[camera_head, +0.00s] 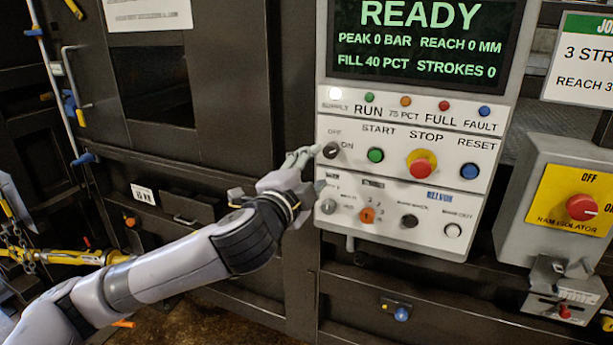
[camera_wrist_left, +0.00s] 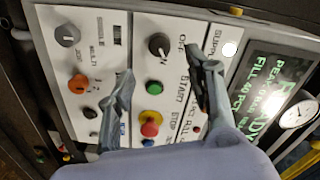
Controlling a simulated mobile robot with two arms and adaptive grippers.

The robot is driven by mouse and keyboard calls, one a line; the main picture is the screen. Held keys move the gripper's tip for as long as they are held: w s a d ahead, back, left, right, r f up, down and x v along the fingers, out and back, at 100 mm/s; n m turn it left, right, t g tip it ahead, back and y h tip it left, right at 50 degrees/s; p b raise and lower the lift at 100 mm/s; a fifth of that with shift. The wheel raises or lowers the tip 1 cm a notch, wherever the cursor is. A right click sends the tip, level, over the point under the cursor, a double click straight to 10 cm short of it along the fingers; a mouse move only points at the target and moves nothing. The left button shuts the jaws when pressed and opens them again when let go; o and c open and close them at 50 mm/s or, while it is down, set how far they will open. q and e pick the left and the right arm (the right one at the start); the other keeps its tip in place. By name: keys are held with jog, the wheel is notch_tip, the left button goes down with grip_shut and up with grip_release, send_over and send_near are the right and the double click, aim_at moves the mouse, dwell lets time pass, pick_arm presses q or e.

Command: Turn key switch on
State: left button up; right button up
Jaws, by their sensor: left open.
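The key switch (camera_head: 331,150) is a dark round knob marked OFF and ON, at the left of the control panel's button row. It also shows in the left wrist view as a black knob (camera_wrist_left: 158,45), in the gap ahead of the fingers. My left gripper (camera_head: 314,168) is open at the panel's left edge, one finger beside the switch and the other lower, near the grey selector. In the left wrist view the open fingers (camera_wrist_left: 163,72) show with nothing between them. I cannot tell contact with the switch. My right gripper is not in view.
The panel (camera_head: 481,147) carries a green START button (camera_head: 375,155), a red-and-yellow STOP button (camera_head: 421,164) and a blue RESET button (camera_head: 469,172). An orange selector (camera_head: 367,215) sits below. The display (camera_head: 420,35) reads READY. A red isolator (camera_head: 581,207) is at the right.

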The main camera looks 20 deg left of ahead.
pick_arm(q)
jog(key=shift+s, duration=1.45)
jog(key=shift+w+f, duration=0.1)
